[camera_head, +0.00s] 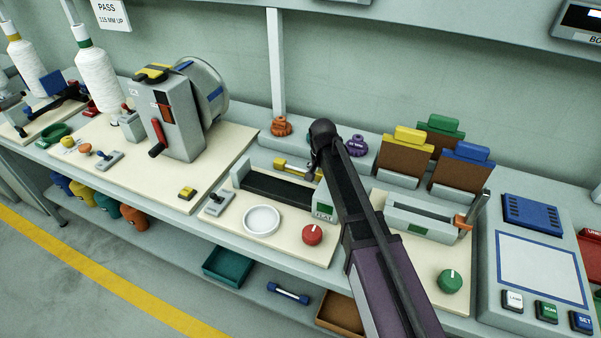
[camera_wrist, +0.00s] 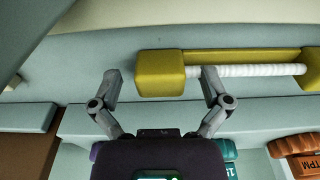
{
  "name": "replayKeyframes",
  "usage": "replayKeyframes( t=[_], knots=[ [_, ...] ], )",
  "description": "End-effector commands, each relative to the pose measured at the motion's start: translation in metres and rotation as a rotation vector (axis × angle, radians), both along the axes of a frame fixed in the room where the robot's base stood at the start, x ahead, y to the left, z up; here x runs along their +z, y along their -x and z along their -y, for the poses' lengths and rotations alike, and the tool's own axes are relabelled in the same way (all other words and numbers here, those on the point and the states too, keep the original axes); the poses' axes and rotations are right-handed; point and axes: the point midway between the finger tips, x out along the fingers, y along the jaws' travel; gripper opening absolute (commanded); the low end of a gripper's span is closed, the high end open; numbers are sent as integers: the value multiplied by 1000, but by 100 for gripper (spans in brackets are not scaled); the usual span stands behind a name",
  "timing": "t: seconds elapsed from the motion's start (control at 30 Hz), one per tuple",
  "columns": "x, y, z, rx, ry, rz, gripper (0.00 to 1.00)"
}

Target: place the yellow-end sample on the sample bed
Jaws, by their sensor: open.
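The yellow-end sample (camera_head: 281,163) lies on the bench behind a dark-topped bed (camera_head: 270,188), and my arm partly covers its right part. In the wrist view, its near yellow end (camera_wrist: 160,73) and white wound rod (camera_wrist: 240,71) show clearly; the other yellow end is at the right edge. My gripper (camera_wrist: 160,76) is open and empty. Its fingers appear on either side of the near yellow end; I cannot tell how far above it they are. The dark bed, likely the sample bed, is bare where it shows.
A white dish (camera_head: 261,220) and red knob (camera_head: 312,234) sit before the bed. A second fixture (camera_head: 425,217) and brown cards with coloured clips (camera_head: 402,155) stand right of my arm. A grey machine (camera_head: 175,115) stands left. A blue-end sample (camera_head: 288,293) lies on the lower shelf.

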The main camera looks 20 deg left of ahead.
Motion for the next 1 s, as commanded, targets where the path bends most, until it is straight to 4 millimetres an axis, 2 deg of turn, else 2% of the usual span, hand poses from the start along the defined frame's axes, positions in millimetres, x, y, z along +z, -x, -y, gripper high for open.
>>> replayKeyframes(
  t=[0.4,0.47,0.7,0.73,0.77,0.8,1.0],
  knots=[
    [0,0,0,0,0,0,97],
    [0,0,0,0,0,0,82],
    [0,0,0,0,0,0,11],
    [0,0,0,0,0,0,7],
    [0,0,0,0,0,0,7],
    [0,0,0,0,0,0,0],
    [0,0,-1,1,0,0,0]
  ],
)
